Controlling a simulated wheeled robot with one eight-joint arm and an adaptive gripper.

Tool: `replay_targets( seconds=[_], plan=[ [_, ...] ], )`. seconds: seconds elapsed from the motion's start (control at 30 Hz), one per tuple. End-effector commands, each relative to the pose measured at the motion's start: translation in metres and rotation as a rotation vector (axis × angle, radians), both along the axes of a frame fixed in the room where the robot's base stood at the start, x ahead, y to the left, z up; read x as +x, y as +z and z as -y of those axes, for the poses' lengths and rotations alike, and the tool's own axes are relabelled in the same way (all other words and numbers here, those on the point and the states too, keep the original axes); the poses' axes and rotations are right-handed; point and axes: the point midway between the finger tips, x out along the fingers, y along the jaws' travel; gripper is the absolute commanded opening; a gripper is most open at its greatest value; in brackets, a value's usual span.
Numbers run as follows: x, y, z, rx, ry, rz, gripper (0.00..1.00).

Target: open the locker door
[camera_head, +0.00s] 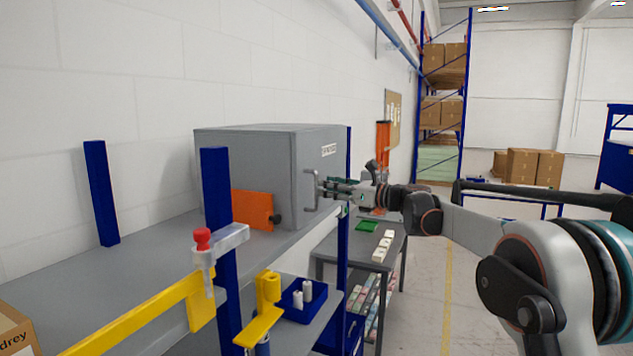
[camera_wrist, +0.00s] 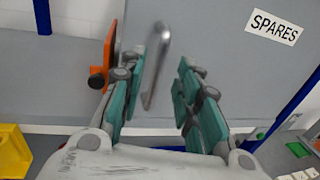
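The grey locker (camera_head: 245,160) stands on the shelf against the wall; its door side (camera_head: 325,170) bears a white label reading SPARES (camera_wrist: 273,27) in the wrist view. A metal bar handle (camera_head: 311,190) sticks out from the door. My gripper (camera_head: 326,188) is level with the handle, pointing at the door. In the wrist view my gripper (camera_wrist: 164,80) is open, and the upright handle (camera_wrist: 156,65) shows between its two fingers, nearer the left one. I see no clear contact. The locker's inside is hidden.
An orange panel with a black knob (camera_head: 254,209) is on the locker's near side. Blue shelf posts (camera_head: 216,170) and a yellow bar (camera_head: 140,318) stand in front. A low table (camera_head: 391,243) is behind. The floor on the right (camera_head: 425,300) is clear.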

Motion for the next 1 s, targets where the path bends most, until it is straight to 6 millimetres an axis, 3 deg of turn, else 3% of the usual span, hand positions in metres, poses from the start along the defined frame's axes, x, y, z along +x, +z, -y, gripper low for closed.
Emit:
replay_targets(
  seconds=[0.1, 0.3, 0.7, 0.73, 0.87, 1.0],
  plan=[
    [0.011, 0.001, -0.02, 0.0, 0.002, 0.0, 0.31],
    [0.024, 0.001, -0.039, -0.001, 0.001, 0.001, 0.31],
    [0.028, 0.0, -0.045, -0.001, -0.001, 0.001, 0.31],
    [0.028, 0.0, -0.045, -0.001, -0.001, 0.001, 0.28],
    [0.028, 0.0, -0.045, -0.001, -0.001, 0.001, 0.0],
    [0.028, 0.0, -0.045, -0.001, -0.001, 0.001, 0.0]
  ],
)
